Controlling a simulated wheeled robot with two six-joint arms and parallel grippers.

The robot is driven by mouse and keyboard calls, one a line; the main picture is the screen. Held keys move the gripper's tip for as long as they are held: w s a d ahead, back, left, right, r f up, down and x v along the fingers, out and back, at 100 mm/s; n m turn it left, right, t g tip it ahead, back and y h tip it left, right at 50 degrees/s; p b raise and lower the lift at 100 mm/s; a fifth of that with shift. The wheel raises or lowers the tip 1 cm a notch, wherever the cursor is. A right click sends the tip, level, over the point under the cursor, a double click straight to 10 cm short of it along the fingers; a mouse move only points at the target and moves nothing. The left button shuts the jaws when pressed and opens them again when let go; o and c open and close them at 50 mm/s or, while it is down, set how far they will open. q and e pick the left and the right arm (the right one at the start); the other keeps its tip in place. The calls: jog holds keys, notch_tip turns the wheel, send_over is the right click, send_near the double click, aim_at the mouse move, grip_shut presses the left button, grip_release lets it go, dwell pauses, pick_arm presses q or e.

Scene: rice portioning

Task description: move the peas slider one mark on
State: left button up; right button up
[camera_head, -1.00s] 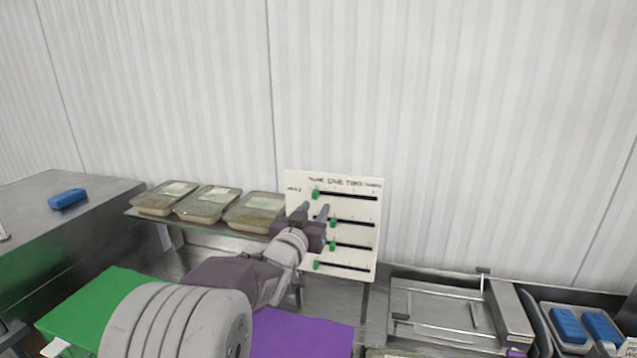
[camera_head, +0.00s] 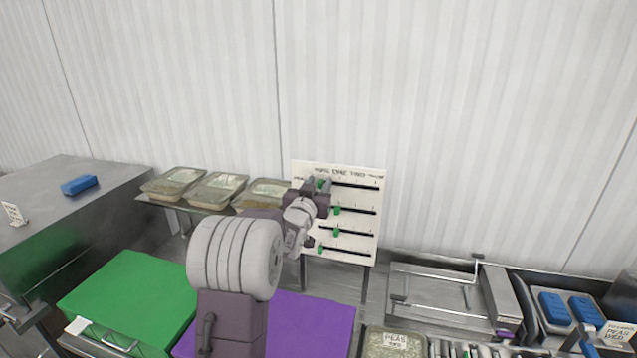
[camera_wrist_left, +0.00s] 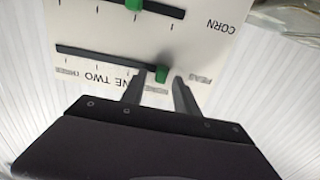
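The white slider board (camera_head: 350,256) stands against the back wall with several black slots and green knobs. The top slot's green knob (camera_head: 320,184) is at the left end; in the left wrist view, which is upside down, this knob (camera_wrist_left: 162,74) is at the slot's right end. My left gripper (camera_head: 315,183) is at the top row. In the wrist view its fingers (camera_wrist_left: 160,76) are apart, one each side of the knob, with gaps showing. The CORN row's knob (camera_wrist_left: 133,4) is one mark along. My right gripper is out of view.
Lidded trays (camera_head: 215,190) stand on a shelf left of the board. A green mat (camera_head: 125,300) and a purple mat (camera_head: 320,325) lie in front. A metal scale-like fixture (camera_head: 435,298) and a bin of blue blocks (camera_head: 552,305) are at right. Other knobs (camera_head: 337,210) sit just below the gripper.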

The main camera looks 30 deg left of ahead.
pick_arm(q)
jog(key=shift+w+f, duration=0.15)
jog(key=shift+w, duration=0.05)
grip_shut()
dwell(1.1)
